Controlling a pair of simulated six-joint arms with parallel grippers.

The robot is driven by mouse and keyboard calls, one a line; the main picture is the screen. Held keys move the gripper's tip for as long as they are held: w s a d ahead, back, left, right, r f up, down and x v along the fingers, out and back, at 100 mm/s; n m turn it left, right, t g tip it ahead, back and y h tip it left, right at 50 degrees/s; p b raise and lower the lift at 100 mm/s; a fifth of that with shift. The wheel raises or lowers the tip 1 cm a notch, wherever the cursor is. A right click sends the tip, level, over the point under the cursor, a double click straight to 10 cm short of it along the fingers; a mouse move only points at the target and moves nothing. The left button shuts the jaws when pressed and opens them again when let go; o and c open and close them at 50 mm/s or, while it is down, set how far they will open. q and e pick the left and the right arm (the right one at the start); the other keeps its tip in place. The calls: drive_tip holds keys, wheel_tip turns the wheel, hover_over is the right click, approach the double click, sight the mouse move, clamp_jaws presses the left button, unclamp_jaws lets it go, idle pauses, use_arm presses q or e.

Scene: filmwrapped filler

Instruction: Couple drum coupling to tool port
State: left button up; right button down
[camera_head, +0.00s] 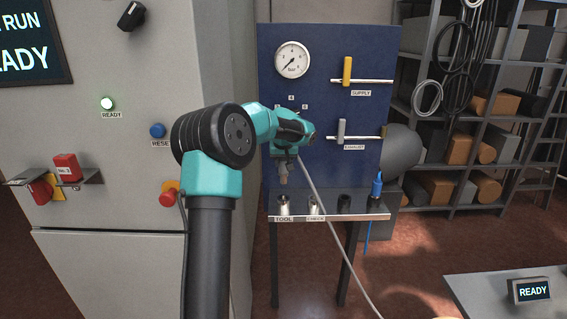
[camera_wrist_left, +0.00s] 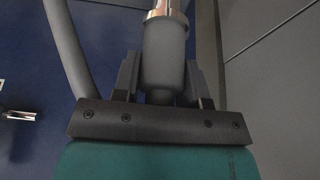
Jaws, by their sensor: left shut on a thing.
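My left gripper (camera_head: 284,160) is shut on a grey coupling (camera_head: 283,177), taken as the drum coupling, in front of the blue panel. In the left wrist view the coupling (camera_wrist_left: 165,58) sits between both fingers (camera_wrist_left: 162,85), with shiny metal at its far end, cut by the top edge. The tool port (camera_head: 283,204) is a metal fitting on the shelf above the TOOL label. The coupling is above this port in the head view, with a gap between them. A grey hose (camera_head: 325,215) trails from the gripper area down to the right. My right gripper is not in view.
The panel (camera_head: 335,40) carries a gauge (camera_head: 292,60), a yellow supply lever (camera_head: 347,70) and a grey exhaust lever (camera_head: 341,130). A grey cabinet (camera_head: 110,255) stands left.

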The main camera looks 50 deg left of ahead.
sight(284, 183)
use_arm(q)
drive_tip(key=shift+f, duration=0.2)
drive_tip(key=shift+f, duration=4.55)
drive_tip(key=shift+f, duration=0.35)
drive_tip(key=o, duration=1.1)
drive_tip(key=shift+r, duration=0.1)
drive_tip(key=v, duration=1.7)
drive_tip(key=shift+s+d, duration=0.1)
drive_tip(key=shift+d, duration=0.1)
